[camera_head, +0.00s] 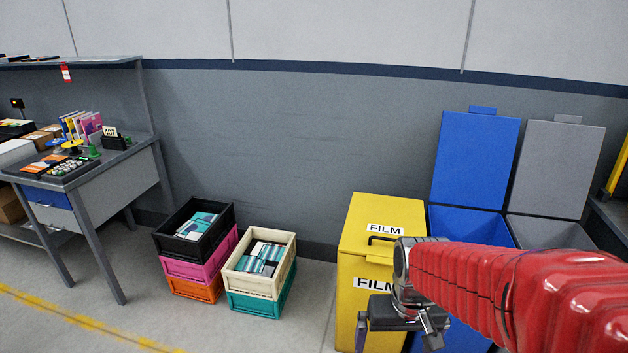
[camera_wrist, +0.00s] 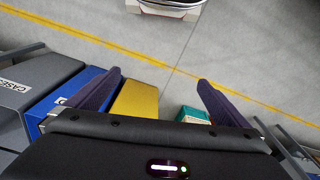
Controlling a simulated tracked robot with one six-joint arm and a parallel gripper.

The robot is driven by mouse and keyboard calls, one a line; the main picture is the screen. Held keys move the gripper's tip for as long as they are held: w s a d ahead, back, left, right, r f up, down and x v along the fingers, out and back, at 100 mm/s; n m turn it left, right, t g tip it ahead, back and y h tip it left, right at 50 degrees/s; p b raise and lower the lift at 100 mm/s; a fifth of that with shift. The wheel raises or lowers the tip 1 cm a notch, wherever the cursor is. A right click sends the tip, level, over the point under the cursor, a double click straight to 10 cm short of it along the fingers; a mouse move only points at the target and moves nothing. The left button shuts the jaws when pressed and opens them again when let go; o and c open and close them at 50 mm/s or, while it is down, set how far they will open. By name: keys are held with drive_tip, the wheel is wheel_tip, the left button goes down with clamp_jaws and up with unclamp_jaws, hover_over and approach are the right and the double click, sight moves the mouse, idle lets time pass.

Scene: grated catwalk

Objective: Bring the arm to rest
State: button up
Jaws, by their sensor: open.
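My red arm reaches in from the right edge of the head view, its grey wrist in front of the yellow film bin (camera_head: 378,222). My gripper (camera_head: 397,335) hangs at the arm's end, low in the head view, with its fingers apart. In the wrist view my gripper (camera_wrist: 158,82) shows two dark fingers spread wide with nothing between them. Bare floor and part of the yellow bin (camera_wrist: 136,100) show beyond the fingers. The arm hides parts of the yellow bin and the blue bin.
A blue bin (camera_head: 475,160) and a grey bin (camera_head: 556,170) stand open at right. Stacked crates, black-topped (camera_head: 165,243) and cream-topped (camera_head: 240,285), hold boxes. A cluttered desk (camera_head: 145,175) stands left. Floor left of the crates is clear, with a yellow line (camera_head: 90,327).

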drive_tip(key=s+r+t, duration=0.4)
drive_tip(key=s+r, duration=0.4)
drive_tip(key=r, duration=0.4)
drive_tip(key=shift+s+r+t, duration=0.25)
drive_tip(key=shift+r+t, duration=0.05)
drive_tip(key=shift+r, duration=0.05)
drive_tip(key=shift+a, duration=0.1)
drive_tip(key=shift+c, duration=0.3)
